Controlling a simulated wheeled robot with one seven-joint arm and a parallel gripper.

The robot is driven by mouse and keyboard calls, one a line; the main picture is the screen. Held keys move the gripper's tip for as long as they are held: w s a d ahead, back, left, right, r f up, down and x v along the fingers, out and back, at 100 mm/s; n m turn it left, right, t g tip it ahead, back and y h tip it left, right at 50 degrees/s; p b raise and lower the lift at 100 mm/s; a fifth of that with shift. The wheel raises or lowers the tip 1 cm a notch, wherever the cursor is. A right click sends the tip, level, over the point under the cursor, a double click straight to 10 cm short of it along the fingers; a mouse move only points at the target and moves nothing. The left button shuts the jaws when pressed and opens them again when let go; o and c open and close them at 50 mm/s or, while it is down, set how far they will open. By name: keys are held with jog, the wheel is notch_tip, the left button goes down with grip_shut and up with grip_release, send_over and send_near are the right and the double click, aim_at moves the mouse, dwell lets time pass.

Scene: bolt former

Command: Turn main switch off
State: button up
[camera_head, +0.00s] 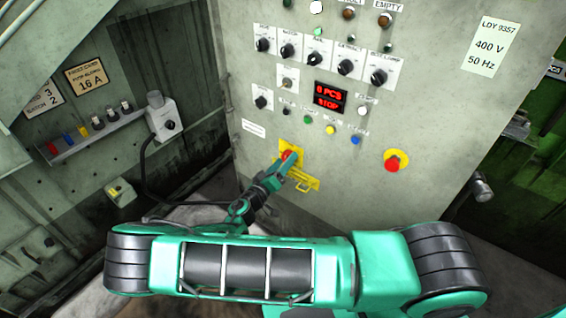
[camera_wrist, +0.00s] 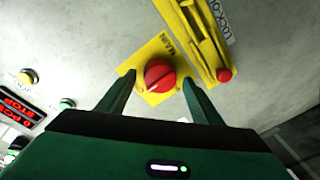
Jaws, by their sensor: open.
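The main switch is a red rotary knob (camera_wrist: 160,75) on a yellow plate (camera_wrist: 155,52) marked MAIN in the wrist view. In the head view the red knob (camera_head: 287,155) is partly hidden by my gripper. My gripper (camera_wrist: 158,82) is open, with one finger on each side of the knob. I cannot tell whether the fingers touch it. In the head view my gripper (camera_head: 277,168) reaches the lower left part of the grey control panel (camera_head: 400,120).
A yellow lockout bar (camera_wrist: 200,40) with a red end (camera_wrist: 224,75) sits right beside the switch. A red emergency button (camera_head: 393,162) on yellow is to the right. Several selector knobs and a red display (camera_head: 330,97) reading STOP are above. A grey box (camera_head: 163,118) stands left.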

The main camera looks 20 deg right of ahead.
jog(key=shift+w+d, duration=0.2)
jog(key=shift+d, duration=0.05)
jog(key=c, duration=1.1)
jog(key=shift+o, duration=0.2)
jog(key=shift+a, duration=0.15)
